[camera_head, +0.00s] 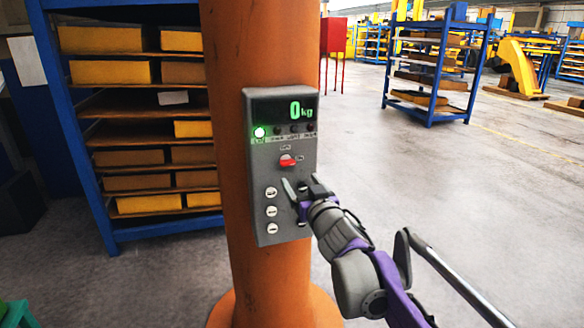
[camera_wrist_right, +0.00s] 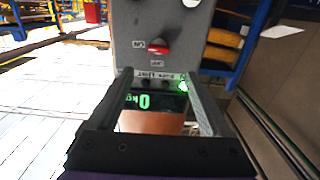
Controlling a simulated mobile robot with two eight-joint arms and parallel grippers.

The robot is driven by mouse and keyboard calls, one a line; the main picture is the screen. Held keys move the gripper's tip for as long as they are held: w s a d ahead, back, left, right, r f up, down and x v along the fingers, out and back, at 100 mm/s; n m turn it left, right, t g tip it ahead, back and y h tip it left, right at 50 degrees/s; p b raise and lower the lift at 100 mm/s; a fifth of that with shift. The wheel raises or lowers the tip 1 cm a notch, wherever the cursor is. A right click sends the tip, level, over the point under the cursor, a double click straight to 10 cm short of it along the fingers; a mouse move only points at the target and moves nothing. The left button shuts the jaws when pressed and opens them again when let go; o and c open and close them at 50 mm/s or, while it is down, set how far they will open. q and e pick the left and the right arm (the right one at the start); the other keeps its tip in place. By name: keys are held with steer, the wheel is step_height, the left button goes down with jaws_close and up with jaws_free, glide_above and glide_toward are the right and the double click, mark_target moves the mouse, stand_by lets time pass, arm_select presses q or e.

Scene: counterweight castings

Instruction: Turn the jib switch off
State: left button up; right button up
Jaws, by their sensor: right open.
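The jib switch is a small red knob (camera_head: 287,160) on a grey control box (camera_head: 259,185) fixed to an orange column. The label above it seems to read OFF and the one to its right ON; which way the knob points is hard to tell. A green lamp (camera_head: 259,132) is lit and the display (camera_head: 285,108) reads 0 kg. My right gripper (camera_head: 301,182) is open and empty, just below the knob in front of the box. In the right wrist view the knob (camera_wrist_right: 158,47) appears upside down, beyond the open fingertips (camera_wrist_right: 157,75), apart from them. My left gripper is not in view.
White buttons (camera_head: 271,211) sit on the box's lower left. The orange column (camera_head: 232,60) stands before a blue rack (camera_head: 75,130) holding yellow and brown boxes. Another blue rack (camera_head: 432,75) stands farther back. The floor on the right (camera_head: 480,190) is clear.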

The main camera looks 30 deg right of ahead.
mark_target(289, 164)
steer(key=p+x, duration=0.1)
steer(key=x, duration=0.9)
steer(key=shift+w+d+f, duration=0.1)
steer(key=shift+w+d, duration=0.1)
steer(key=shift+d, duration=0.05)
jaws_close()
